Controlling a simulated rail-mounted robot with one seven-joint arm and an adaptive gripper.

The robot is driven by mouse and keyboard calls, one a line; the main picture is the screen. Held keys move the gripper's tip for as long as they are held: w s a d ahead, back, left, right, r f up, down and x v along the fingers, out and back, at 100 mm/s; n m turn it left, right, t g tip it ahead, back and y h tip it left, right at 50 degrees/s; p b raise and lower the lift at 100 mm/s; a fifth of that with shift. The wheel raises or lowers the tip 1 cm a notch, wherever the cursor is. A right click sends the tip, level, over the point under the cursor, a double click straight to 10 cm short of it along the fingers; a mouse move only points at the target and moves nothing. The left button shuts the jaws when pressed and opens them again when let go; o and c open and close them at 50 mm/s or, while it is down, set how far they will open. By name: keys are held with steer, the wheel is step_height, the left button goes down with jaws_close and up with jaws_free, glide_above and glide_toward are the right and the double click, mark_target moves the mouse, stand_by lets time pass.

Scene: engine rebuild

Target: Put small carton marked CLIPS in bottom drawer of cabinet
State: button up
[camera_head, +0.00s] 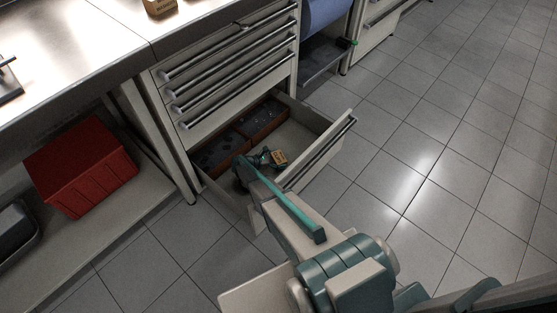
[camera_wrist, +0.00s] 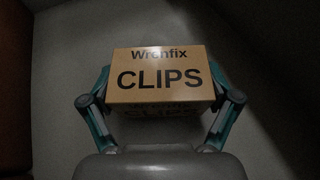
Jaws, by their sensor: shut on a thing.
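The small carton marked CLIPS (camera_wrist: 160,78) is tan with dark lettering and sits between the two fingers of my gripper (camera_wrist: 160,100) in the wrist view. My gripper is shut on it. A grey surface shows behind the carton in the wrist view; I cannot tell whether the carton touches the drawer floor.
Dark bins (camera_head: 222,152) with brown walls fill the drawer's back part; its front part is bare. The upper drawers are closed. A red crate (camera_head: 80,165) stands on the low shelf at left. Another box (camera_head: 160,6) sits on the worktop. Tiled floor is clear at right.

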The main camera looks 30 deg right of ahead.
steer(key=o, duration=1)
steer(key=shift+c, duration=0.2)
steer(key=shift+r, duration=0.15)
steer(key=shift+r+p, duration=0.25)
steer(key=shift+p, duration=0.15)
steer(key=v, duration=1.2)
steer(key=shift+r+p, duration=0.2)
steer(key=shift+p, duration=0.25)
